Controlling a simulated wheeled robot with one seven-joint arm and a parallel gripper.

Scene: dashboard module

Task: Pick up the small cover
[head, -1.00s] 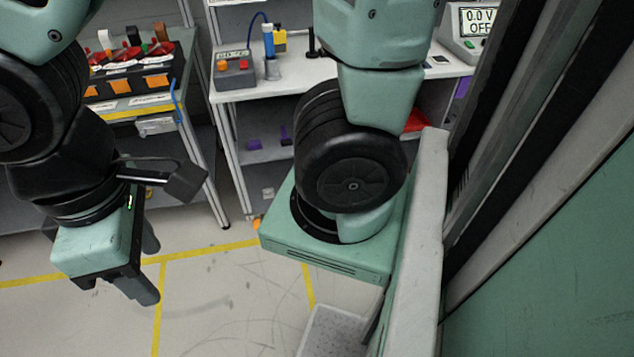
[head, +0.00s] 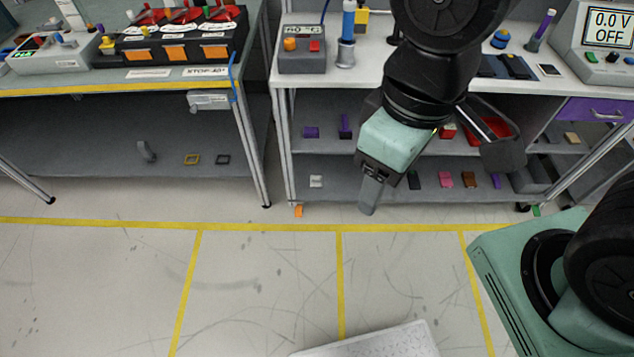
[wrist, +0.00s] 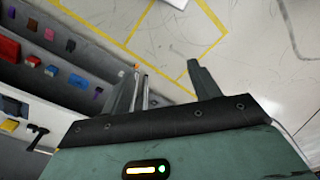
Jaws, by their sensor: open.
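I cannot tell which of the small parts is the small cover. Candidates on the right bench's lower shelf are a white piece (head: 316,181), a pink piece (head: 445,179), a brown piece (head: 469,179) and a purple piece (head: 495,181). On the left bench's lower shelf lie a yellow square frame (head: 191,159), a black square frame (head: 223,159) and a grey curved piece (head: 146,151). My gripper (head: 374,190) hangs in front of the right bench, pointing down. Its fingers are apart and empty in the wrist view (wrist: 163,82).
The right bench (head: 278,100) holds a control box (head: 302,60) and a voltage meter (head: 606,40). The left bench (head: 60,90) carries a panel with red and orange parts. An orange piece (head: 298,211) lies on the floor. The floor (head: 260,280) with yellow lines is mostly clear.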

